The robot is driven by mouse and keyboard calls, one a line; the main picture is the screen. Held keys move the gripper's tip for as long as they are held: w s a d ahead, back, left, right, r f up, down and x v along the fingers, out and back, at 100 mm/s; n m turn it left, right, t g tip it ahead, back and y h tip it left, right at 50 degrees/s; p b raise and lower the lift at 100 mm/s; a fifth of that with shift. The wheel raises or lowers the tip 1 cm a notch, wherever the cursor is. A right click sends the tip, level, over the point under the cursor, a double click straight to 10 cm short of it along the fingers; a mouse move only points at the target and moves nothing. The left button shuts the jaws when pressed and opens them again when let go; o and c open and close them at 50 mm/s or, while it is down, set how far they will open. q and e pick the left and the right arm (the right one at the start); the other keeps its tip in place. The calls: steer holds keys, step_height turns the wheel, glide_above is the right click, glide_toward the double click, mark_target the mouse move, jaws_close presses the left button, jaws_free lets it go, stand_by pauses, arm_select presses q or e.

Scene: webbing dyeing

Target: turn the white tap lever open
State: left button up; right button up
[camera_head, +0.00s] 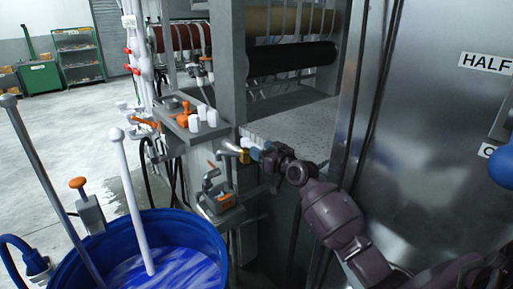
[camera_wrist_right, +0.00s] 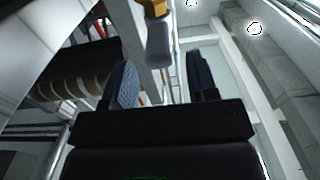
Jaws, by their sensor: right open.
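The white tap lever (camera_wrist_right: 158,46) shows in the right wrist view, hanging from a yellow fitting (camera_wrist_right: 154,8) at the top. It lies between the two dark padded fingers of my right gripper (camera_wrist_right: 160,66), with space visible on both sides. In the head view, my right gripper (camera_head: 258,152) reaches left to the yellow fitting (camera_head: 244,156) on a grey pipe. There the lever is small and hard to tell from the fingertips. My right gripper is open. My left gripper is not in view.
A blue tub (camera_head: 212,246) of blue liquid with a white rod (camera_head: 133,195) stands at the lower left. A pipe fitting with an orange part (camera_head: 224,201) sits just below my gripper. A large metal panel (camera_head: 420,130) stands at the right. Rollers (camera_head: 290,61) are behind.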

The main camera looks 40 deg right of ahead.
steer(key=shift+w+a, duration=0.1)
steer(key=shift+w, duration=1.35)
jaws_close()
